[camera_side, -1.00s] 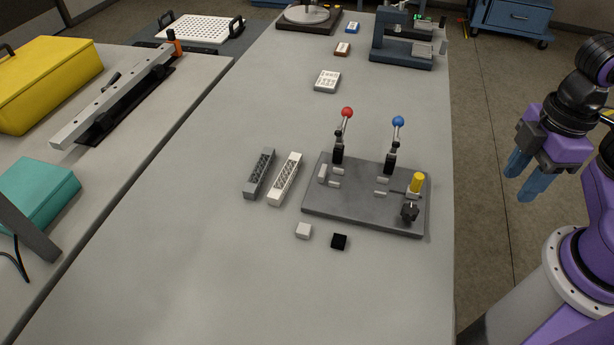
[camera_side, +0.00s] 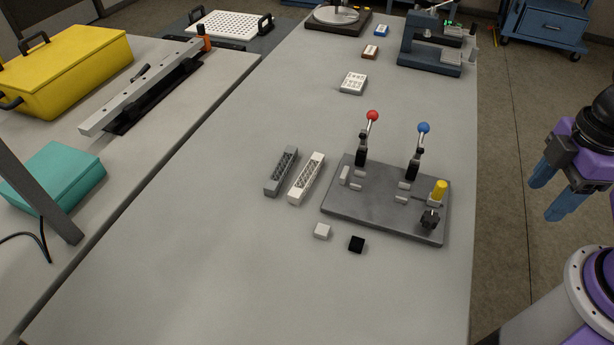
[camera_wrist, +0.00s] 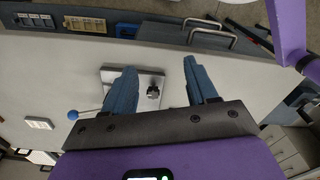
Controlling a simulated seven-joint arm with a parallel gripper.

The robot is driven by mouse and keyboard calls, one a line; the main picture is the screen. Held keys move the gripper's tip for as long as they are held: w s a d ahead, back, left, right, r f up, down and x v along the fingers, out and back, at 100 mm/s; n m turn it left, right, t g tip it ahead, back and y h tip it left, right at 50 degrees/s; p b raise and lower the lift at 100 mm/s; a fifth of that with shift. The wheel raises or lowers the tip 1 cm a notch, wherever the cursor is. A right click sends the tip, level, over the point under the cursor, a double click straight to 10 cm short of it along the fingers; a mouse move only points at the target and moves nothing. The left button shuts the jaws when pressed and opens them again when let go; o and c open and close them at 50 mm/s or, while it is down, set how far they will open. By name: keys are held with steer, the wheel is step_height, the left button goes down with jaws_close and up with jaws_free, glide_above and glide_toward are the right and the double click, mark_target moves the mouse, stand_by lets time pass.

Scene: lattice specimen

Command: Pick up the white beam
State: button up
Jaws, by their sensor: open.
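The white beam (camera_side: 306,178) is a slim bar with a lattice middle and solid ends. It lies on the table in the side view, just right of a similar grey beam (camera_side: 281,171) and left of the dark fixture plate. My gripper (camera_side: 546,199) is off to the right in the side view, beyond the table's right edge and well apart from the beam. Its two blue fingers are spread and empty. In the wrist view my gripper (camera_wrist: 158,68) also shows open, with part of the plate visible beyond and between the fingers. I cannot make out the white beam there.
The fixture plate (camera_side: 378,213) carries a red-knobbed lever (camera_side: 367,138), a blue-knobbed lever (camera_side: 417,150) and a yellow peg (camera_side: 439,190). The table's near-left area is clear.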

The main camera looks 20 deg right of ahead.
steer(key=shift+a, duration=0.1)
steer(key=m, duration=2.2)
glide_above(308, 172)
steer(key=f, duration=1)
steer(key=shift+w+d+f, duration=0.15)
steer(key=shift+w+d, duration=0.05)
steer(key=shift+d, duration=0.1)
steer(key=shift+s+a+f, duration=0.15)
steer(key=shift+a+f, duration=0.05)
steer(key=shift+f, duration=1.2)
steer(key=shift+s+a+f, duration=0.1)
steer(key=shift+a+f, duration=0.05)
steer(key=shift+f, duration=1.25)
jaws_close()
